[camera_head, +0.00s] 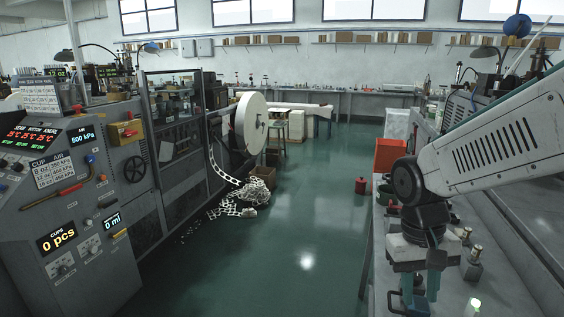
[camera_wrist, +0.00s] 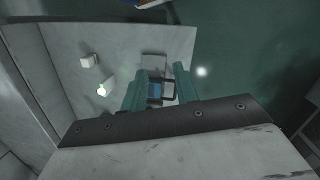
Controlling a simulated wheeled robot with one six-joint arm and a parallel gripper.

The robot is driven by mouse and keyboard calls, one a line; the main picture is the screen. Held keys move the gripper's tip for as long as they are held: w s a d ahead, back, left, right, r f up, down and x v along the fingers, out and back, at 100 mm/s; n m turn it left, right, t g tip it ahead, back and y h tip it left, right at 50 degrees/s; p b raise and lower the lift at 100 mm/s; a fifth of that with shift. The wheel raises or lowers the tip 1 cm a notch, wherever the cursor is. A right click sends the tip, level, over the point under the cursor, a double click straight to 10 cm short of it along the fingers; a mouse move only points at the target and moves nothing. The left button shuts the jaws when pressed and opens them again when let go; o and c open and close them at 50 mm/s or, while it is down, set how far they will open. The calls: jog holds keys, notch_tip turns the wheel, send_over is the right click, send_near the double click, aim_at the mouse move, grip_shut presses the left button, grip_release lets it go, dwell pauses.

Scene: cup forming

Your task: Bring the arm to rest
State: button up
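My gripper (camera_head: 420,287) hangs from the end of my arm, pointing down over the workbench on the right of the head view. Its two teal fingers stand apart with a gap between them, and they also show in the wrist view (camera_wrist: 161,78). I see nothing held between them. A small blue, dark-framed item (camera_wrist: 155,91) shows below, between the fingers in the wrist view. It appears to lie on the bench, but its height is hard to tell.
The grey workbench (camera_head: 500,290) carries small bottles (camera_head: 472,262) close to the right of my gripper. A red bin (camera_head: 390,155) stands farther back. A machine with a control panel (camera_head: 60,185) fills the left. The green floor (camera_head: 300,215) between is mostly clear.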

jog(key=s+d+r+t, duration=0.1)
jog(key=s+r, duration=0.2)
jog(key=s, duration=0.3)
jog(key=s+r+t+y, duration=0.1)
jog(key=s+r+t, duration=0.1)
jog(key=s+r, duration=0.2)
jog(key=shift+s+d+r+n, duration=0.25)
jog(key=shift+s+d+n, duration=0.1)
jog(key=shift+s, duration=1)
